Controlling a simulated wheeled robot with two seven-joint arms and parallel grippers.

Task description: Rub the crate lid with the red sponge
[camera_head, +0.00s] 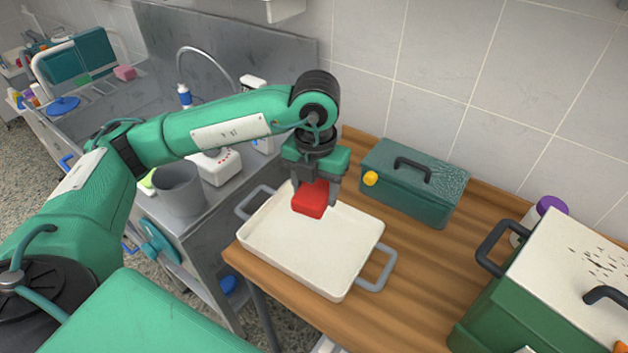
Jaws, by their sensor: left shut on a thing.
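The red sponge (311,198) is between the fingers of my left gripper (317,184), which is shut on it and points down. The sponge is over the white tray (290,262); whether it touches the tray's floor I cannot tell. A green crate (510,320) with a white lid (560,262) stands at the right edge of the view, partly cut off. Dark specks lie on the lid's far right part, near a black handle. My left gripper is well to the left of this lid. My right gripper is not in view.
A teal box (413,185) with a black handle and yellow knob stands behind the tray, its top speckled. A purple-capped bottle (550,206) is behind the crate. Bare wooden tabletop (430,270) lies between tray and crate. A grey pot (180,190) is on the left metal counter.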

